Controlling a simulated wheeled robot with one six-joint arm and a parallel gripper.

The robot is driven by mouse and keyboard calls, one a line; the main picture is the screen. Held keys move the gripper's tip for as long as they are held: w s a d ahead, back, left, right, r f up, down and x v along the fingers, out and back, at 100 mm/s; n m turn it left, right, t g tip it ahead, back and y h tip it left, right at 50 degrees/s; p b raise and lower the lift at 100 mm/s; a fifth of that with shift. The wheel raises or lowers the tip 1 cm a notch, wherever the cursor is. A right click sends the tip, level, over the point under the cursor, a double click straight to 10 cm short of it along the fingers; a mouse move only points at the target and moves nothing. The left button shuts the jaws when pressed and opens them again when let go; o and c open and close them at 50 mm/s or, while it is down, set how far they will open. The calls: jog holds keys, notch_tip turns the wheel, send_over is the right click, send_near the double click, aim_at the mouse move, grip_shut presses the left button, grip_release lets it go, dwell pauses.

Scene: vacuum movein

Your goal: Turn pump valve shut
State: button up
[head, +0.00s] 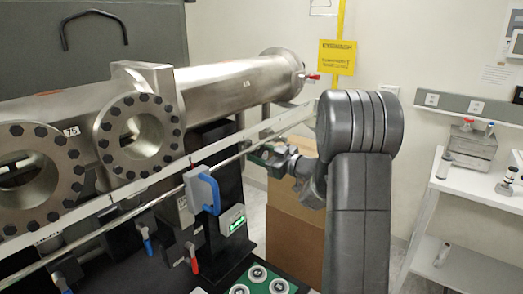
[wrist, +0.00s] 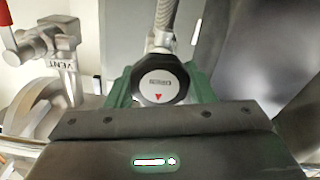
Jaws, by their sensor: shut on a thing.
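A round black knob with a pale face and a red triangle (wrist: 163,82) is in the middle of the wrist view. The triangle points down toward my gripper, and the small print on the face is too small to read. A ribbed metal hose rises behind the knob. My gripper (wrist: 161,88) is shut on the knob, with one green finger on each side of it. In the head view my gripper (head: 266,155) is beside the long steel rail, below the big steel tube. I cannot make out the knob there.
In the wrist view a metal valve with a red lever (wrist: 35,45) and a VENT tag stands left of the knob. The head view shows the steel tube (head: 225,85) with bolted flanges, the rail (head: 160,180), a blue handle (head: 207,192) and a white side shelf (head: 470,190).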

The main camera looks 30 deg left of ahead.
jog(key=shift+f+m, duration=0.1)
jog(key=shift+m, duration=0.5)
jog(key=o, duration=1)
jog(key=shift+c, duration=0.2)
jog(key=shift+d, duration=0.1)
jog(key=s+d+b, duration=0.1)
jog(key=d+b, duration=0.2)
jog(key=d, duration=1)
jog(key=shift+d, duration=0.35)
jog(key=shift+a, duration=0.15)
